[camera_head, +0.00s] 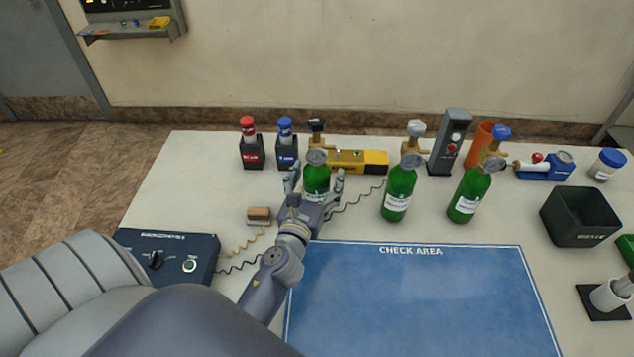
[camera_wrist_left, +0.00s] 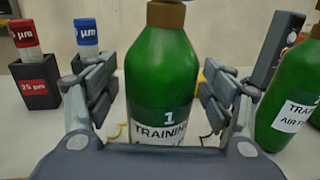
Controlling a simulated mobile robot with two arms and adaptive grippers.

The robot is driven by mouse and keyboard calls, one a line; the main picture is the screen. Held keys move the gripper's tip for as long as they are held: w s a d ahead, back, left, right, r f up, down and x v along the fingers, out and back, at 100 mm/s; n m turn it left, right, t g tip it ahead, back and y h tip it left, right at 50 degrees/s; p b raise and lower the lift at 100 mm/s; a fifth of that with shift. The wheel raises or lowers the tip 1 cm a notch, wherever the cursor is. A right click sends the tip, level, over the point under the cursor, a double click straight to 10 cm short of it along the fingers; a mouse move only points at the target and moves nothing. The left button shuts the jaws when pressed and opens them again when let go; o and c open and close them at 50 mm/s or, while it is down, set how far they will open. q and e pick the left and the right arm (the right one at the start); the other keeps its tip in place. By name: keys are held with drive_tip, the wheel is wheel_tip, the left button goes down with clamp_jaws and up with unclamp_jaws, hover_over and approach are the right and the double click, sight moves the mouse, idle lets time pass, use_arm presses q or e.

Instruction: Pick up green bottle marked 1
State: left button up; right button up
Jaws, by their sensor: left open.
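The green bottle marked 1 (camera_head: 316,178) stands upright on the table, with a brass valve and a round gauge on top. In the left wrist view the bottle (camera_wrist_left: 165,85) fills the middle, with its "1" and a white "TRAINING" label facing me. My left gripper (camera_head: 315,183) is open, with one finger on each side of the bottle. In the left wrist view its fingers (camera_wrist_left: 160,95) flank the bottle; whether they touch it I cannot tell. The lower part of the bottle is hidden behind the gripper's palm. My right gripper is not in view.
Two more green bottles stand to the right, a middle one (camera_head: 398,190) and a far one (camera_head: 468,192). A yellow device (camera_head: 370,162) lies behind the marked bottle. Red and blue marker holders stand at left. The blue check area mat (camera_head: 420,300) in front is clear.

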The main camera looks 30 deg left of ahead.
use_arm(q)
drive_tip(key=c, duration=1.6)
drive_tip(key=shift+r, duration=0.15)
drive_tip(key=shift+c, duration=0.8)
drive_tip(key=shift+r, duration=0.1)
